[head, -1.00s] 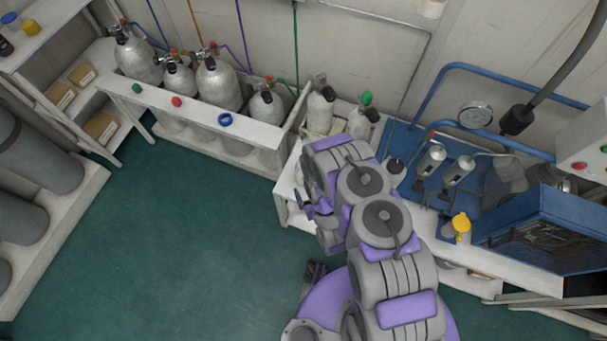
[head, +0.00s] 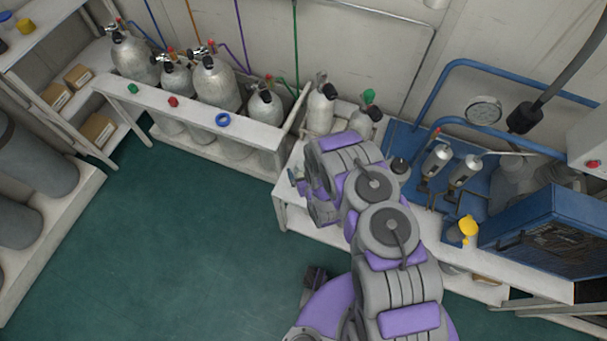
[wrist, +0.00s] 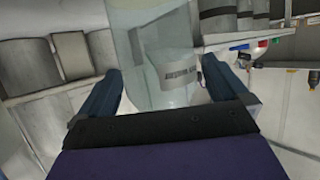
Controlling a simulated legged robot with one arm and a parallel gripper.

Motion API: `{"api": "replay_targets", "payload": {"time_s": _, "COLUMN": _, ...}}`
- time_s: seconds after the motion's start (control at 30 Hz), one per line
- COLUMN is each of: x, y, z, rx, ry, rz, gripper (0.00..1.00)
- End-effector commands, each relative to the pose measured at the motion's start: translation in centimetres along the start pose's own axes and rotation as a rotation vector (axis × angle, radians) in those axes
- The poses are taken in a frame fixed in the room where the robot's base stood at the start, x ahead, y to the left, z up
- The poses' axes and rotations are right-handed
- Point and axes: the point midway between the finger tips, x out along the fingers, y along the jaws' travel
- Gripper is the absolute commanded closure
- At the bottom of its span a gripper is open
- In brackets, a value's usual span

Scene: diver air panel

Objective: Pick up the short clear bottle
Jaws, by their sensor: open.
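In the wrist view, a clear, pale greenish bottle (wrist: 135,62) stands ahead of my gripper (wrist: 163,72). The gripper is open, with one dark blue finger to the left of the bottle and one to the right in the picture. I cannot tell whether either finger touches it. The bottle's top is cut off by the picture edge. In the head view my own arm covers most of the gripper, and I cannot make out the bottle there for certain.
A white bench (head: 320,229) runs under my arm. Grey cylinders stand in a white rack (head: 190,118) at the left. Two more cylinders (head: 321,112) stand just behind my arm. A blue panel (head: 405,145) and blue case (head: 540,230) are at the right.

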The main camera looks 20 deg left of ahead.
Motion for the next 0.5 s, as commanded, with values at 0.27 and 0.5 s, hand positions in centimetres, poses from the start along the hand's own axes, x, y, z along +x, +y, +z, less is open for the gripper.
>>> {"api": "replay_targets", "payload": {"time_s": 0.27, "x": 0.66, "y": -0.01, "z": -0.11, "rx": 0.0, "ry": 0.002, "rz": 0.0, "gripper": 0.0}}
{"api": "replay_targets", "payload": {"time_s": 0.5, "x": 0.64, "y": 0.0, "z": -0.09, "rx": 0.0, "ry": 0.002, "rz": 0.0, "gripper": 0.23}}
